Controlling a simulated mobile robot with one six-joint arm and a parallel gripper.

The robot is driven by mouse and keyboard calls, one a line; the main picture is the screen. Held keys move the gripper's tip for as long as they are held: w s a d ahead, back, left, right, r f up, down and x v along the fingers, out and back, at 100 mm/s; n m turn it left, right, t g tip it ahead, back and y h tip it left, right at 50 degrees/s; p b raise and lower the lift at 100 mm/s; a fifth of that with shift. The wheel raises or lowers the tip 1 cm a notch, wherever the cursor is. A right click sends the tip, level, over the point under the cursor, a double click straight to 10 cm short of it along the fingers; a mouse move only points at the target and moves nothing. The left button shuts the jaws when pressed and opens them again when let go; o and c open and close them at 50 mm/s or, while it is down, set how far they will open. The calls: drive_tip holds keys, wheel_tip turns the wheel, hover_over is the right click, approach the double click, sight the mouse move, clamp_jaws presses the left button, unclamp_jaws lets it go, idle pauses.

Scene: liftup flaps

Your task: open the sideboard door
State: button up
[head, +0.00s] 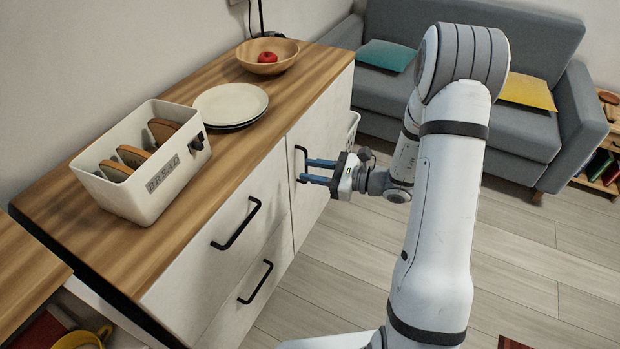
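The sideboard (150,250) has a wooden top and white fronts. Its door (325,140) is at the far right end and looks closed, with a black vertical handle (297,160) near its left edge. My gripper (303,171) is level with the handle, its two blue fingers pointing left toward it. The fingers are apart, one above the other in the picture, and their tips reach the handle's place. I cannot tell whether they touch the handle or stand around it. Part of the door is hidden behind my gripper.
Two drawers with black handles (237,224) (256,282) sit left of the door. On top stand a bread box (140,190), plates (230,104) and a bowl (267,68) with a red item. A grey sofa (520,125) is behind. Open floor (520,260) lies to the right.

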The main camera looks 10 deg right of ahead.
drive_tip(key=w+d+f+m+t+h+b, duration=0.2)
drive_tip(key=w+d+f+m+t, duration=0.35)
drive_tip(key=f, duration=0.45)
drive_tip(key=b+x, duration=0.1)
drive_tip(key=x, duration=0.6)
drive_tip(key=shift+r, duration=0.2)
drive_tip(key=shift+m, duration=0.25)
clamp_jaws()
